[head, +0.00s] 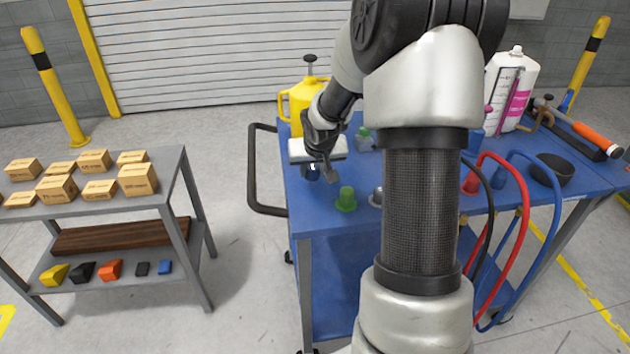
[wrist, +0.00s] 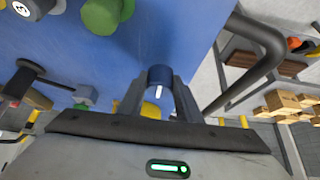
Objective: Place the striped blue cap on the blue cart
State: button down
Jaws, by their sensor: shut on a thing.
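The striped blue cap (wrist: 160,77) is dark blue with a white stripe. It sits between the fingertips of my gripper (wrist: 158,92) in the wrist view, and the jaws are shut on it. In the head view, my gripper (head: 318,170) and the cap (head: 310,173) are over the left part of the blue cart (head: 312,212), near its left edge. The cart's blue top (wrist: 175,35) also fills much of the wrist view. I cannot tell whether the cap touches the top. My arm hides the middle of the cart.
A green stepped piece (head: 346,200) stands right of the cap. A yellow jug (head: 298,102) stands behind, a white bottle (head: 512,88) at the back right. A black handle (head: 252,170) sticks out left. A grey table (head: 150,205) with several boxes stands further left.

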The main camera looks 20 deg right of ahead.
aim_at(313, 178)
jog(key=shift+f+b, duration=0.35)
jog(key=shift+f, duration=1.25)
jog(key=shift+f, duration=0.1)
jog(key=c, duration=1.3)
grip_release()
jog(key=shift+s+r, duration=0.2)
jog(key=shift+r, duration=0.4)
jog(key=shift+p+v, duration=1.85)
jog(key=shift+v, duration=3.65)
jog(key=shift+a, duration=0.1)
